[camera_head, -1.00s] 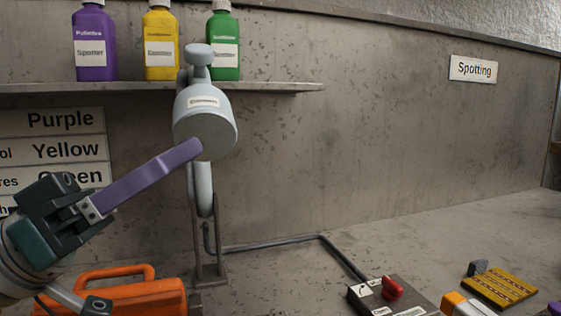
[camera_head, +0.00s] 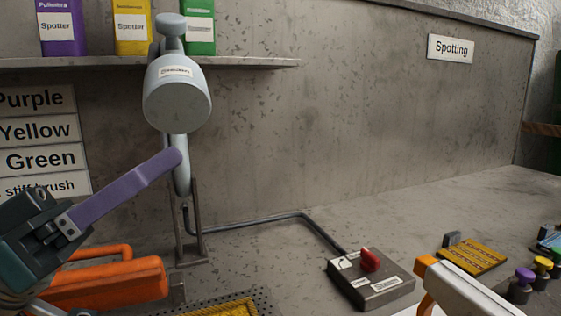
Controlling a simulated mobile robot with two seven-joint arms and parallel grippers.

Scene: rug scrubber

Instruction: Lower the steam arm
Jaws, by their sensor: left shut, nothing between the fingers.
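My left gripper (camera_head: 176,158) comes in from the lower left. Its long purple fingers are shut together and hold nothing. Their tip overlaps the tube just below the head; whether it touches cannot be told.
A grey pipe (camera_head: 250,224) runs to a control box (camera_head: 370,286) with a red knob (camera_head: 370,259). An orange tool (camera_head: 110,283) lies below my left gripper. A yellow brush block (camera_head: 474,254) and a white-and-orange object (camera_head: 470,292) are at right.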

